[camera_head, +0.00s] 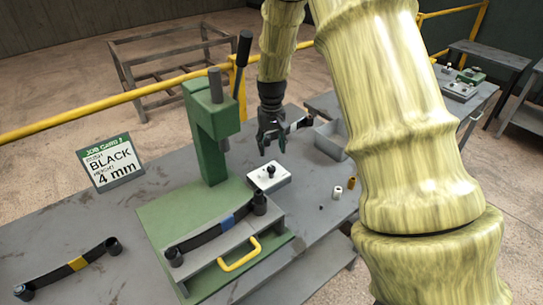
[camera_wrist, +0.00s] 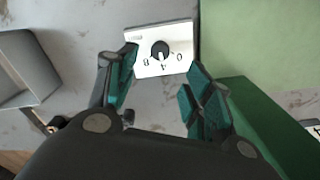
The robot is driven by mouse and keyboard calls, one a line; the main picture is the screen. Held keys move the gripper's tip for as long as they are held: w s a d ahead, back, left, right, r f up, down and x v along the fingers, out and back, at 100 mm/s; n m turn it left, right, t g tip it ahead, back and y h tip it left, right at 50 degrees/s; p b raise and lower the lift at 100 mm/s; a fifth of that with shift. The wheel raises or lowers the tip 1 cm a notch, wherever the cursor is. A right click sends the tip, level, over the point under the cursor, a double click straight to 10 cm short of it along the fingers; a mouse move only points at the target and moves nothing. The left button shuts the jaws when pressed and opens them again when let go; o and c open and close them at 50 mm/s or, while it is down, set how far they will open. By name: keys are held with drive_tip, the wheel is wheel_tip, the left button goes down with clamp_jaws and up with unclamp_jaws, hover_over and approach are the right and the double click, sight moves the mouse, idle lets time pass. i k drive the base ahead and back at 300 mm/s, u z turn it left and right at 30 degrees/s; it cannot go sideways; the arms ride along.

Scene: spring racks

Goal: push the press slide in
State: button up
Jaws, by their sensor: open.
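The green press (camera_head: 207,130) stands on the grey bench, with a black lever at its top. Its grey press slide (camera_head: 225,245) is at the front of the green base, with a yellow handle (camera_head: 239,254) on its front face. A black leaf spring with a blue band (camera_head: 216,230) lies along the slide, a dark eye at each end. My gripper (camera_head: 271,143) is open and empty, pointing down, right of the press and above a white dial box (camera_head: 280,182). In the wrist view my gripper (camera_wrist: 164,68) has its fingers spread, with the dial box (camera_wrist: 180,60) beyond them.
A job card (camera_head: 110,163) reads BLACK, 4 mm. Another leaf spring with a yellow band (camera_head: 77,264) lies at the left. A grey bin (camera_head: 331,142) and small bushings (camera_head: 337,192) are to the right. A yellow rail (camera_head: 100,115) runs behind the bench.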

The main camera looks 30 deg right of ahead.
sight(247, 230)
drive_tip(key=k, duration=1)
